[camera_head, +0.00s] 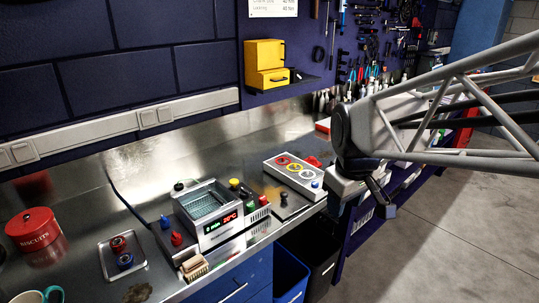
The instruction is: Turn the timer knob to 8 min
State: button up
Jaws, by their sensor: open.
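A silver ultrasonic-cleaner-like unit (212,210) with an open basin stands on the steel bench. Its lit display (220,223) seems to read "1 min" in green and "20°C" in red. A blue knob-like part (165,222) and a red one (177,239) are at its left. Yellow, green and red parts are at its right. I cannot tell which of these is the timer knob. My gripper (381,203) is at the right, beyond the bench's front edge, well away from the unit. It is open, and I see nothing in it.
A control box (294,177) with red and yellow round parts and a blue knob lies right of the unit. A tray (108,262), a red biscuit tin (36,233) and a mug (38,296) are at left. A wooden brush (194,266) lies at the front edge.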

jog(key=w+a+f+n, duration=0.2)
jog(key=w+a+n, duration=0.4)
jog(key=w+a, duration=0.6)
jog(key=n+g, duration=0.1)
jog(key=n, duration=0.6)
send_over(244, 190)
jog(key=f, duration=0.7)
jog(key=shift+s, duration=0.2)
jog(key=shift+f, duration=0.15)
jog(key=shift+w+f, duration=0.15)
jog(key=shift+f, duration=1.75)
jog(key=shift+w+f, duration=0.1)
jog(key=shift+f, duration=1.75)
jog(key=c, duration=0.6)
